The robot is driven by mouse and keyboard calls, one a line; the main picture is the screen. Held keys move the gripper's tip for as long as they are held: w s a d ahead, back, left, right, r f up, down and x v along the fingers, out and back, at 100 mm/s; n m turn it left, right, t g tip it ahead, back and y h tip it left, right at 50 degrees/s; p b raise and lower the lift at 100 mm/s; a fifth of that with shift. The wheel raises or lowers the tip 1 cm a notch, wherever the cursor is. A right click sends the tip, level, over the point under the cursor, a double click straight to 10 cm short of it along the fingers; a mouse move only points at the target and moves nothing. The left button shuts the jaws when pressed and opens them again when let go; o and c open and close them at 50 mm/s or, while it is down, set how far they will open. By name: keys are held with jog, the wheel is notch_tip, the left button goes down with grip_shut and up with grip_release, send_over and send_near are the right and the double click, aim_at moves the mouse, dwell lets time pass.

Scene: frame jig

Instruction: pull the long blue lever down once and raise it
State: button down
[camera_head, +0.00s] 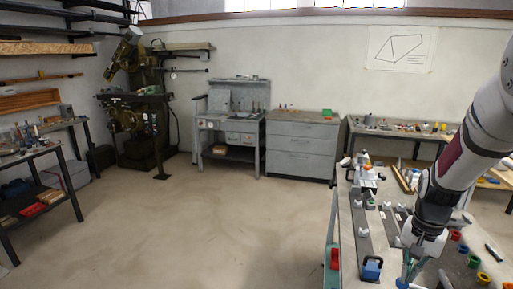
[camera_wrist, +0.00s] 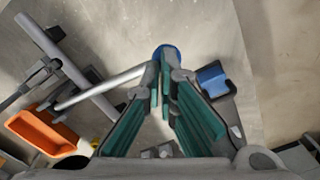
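A long silver lever rod (camera_wrist: 105,86) with a round blue end (camera_wrist: 167,51) shows in the wrist view. The rod runs from the left to my fingertips, and its blue end shows just beyond them. My gripper (camera_wrist: 165,82), with green pads, points down at this end. Its fingertips are close together, with a narrow gap between the pads. I cannot tell whether they touch or hold the lever. In the head view my gripper (camera_head: 406,277) is over the near part of the workbench (camera_head: 345,215), partly cut by the lower edge. The lever is not clear there.
An orange tray (camera_wrist: 42,130) and a grey bar (camera_wrist: 62,60) lie left of my fingers. A blue block (camera_wrist: 213,79) is close on the right. On the bench stand a blue part (camera_head: 371,268), a red part (camera_head: 334,258) and several coloured rings at right. The floor at left is open.

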aim_at(405, 285)
jog(key=shift+f+b, duration=0.8)
jog(key=shift+f, duration=1.6)
jog(key=shift+s+f+b, duration=0.15)
jog(key=shift+f+b, duration=0.15)
jog(key=shift+f, duration=0.6)
notch_tip(405, 285, up, 14)
jog(key=p, duration=0.5)
dwell(1.3)
jog(key=shift+r, duration=0.1)
